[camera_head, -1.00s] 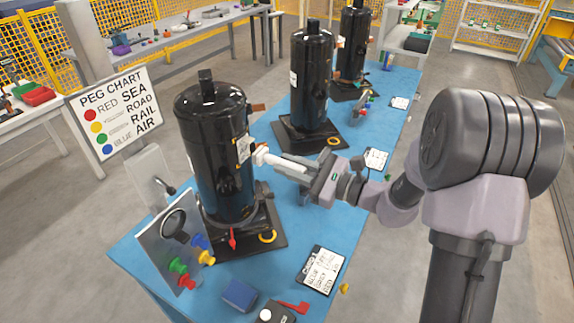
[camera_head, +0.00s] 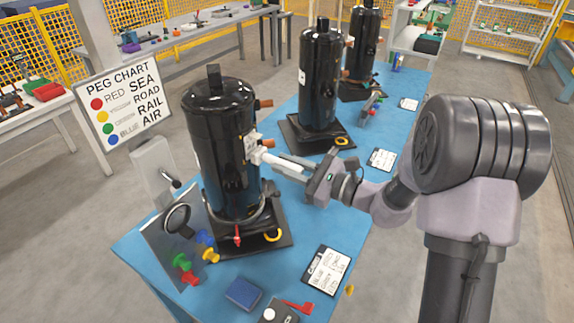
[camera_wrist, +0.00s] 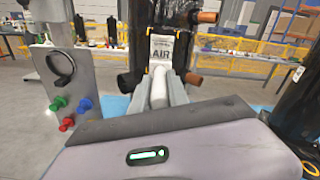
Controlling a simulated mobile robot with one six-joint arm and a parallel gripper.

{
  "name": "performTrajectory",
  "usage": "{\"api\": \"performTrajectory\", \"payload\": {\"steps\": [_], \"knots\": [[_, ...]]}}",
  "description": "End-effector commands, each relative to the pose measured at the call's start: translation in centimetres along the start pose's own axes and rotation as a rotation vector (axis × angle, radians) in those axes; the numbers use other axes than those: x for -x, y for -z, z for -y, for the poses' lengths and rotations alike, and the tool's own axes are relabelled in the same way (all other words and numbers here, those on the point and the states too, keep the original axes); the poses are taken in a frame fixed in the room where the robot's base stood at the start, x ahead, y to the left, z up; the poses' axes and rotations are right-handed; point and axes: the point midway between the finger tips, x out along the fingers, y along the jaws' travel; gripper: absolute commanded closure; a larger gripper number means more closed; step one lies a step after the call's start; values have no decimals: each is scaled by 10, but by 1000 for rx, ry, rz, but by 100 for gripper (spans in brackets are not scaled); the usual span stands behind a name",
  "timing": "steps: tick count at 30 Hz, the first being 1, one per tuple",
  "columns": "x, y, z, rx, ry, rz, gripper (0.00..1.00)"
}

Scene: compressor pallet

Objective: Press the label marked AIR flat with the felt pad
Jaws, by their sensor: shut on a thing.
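The label marked AIR (camera_wrist: 161,50) is on the near black compressor (camera_head: 222,150), facing my gripper. It shows as a small pale patch (camera_head: 252,141) in the head view. My gripper (camera_head: 292,167) is shut on a white, rounded felt pad (camera_wrist: 159,88); its fingers (camera_wrist: 160,97) also show in the wrist view. The pad's tip (camera_head: 257,157) is at the label's lower part, partly covering it in the wrist view. I cannot tell whether the pad touches the label. The label's lower edge is hidden behind the pad.
Copper pipe stubs (camera_wrist: 207,17) stick out near the label. A panel with coloured pegs (camera_head: 182,250) stands at the compressor's left. A blue block (camera_head: 243,293) and a written card (camera_head: 326,270) lie on the blue table. More compressors (camera_head: 320,85) stand behind.

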Motion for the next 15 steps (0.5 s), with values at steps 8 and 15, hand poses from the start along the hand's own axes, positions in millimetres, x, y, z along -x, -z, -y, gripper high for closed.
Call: {"api": "performTrajectory", "payload": {"steps": [8, 15], "knots": [[-3, 0, 0, 0, 0, 0, 100], [-6, 0, 0, 1, 0, 0, 100]]}}
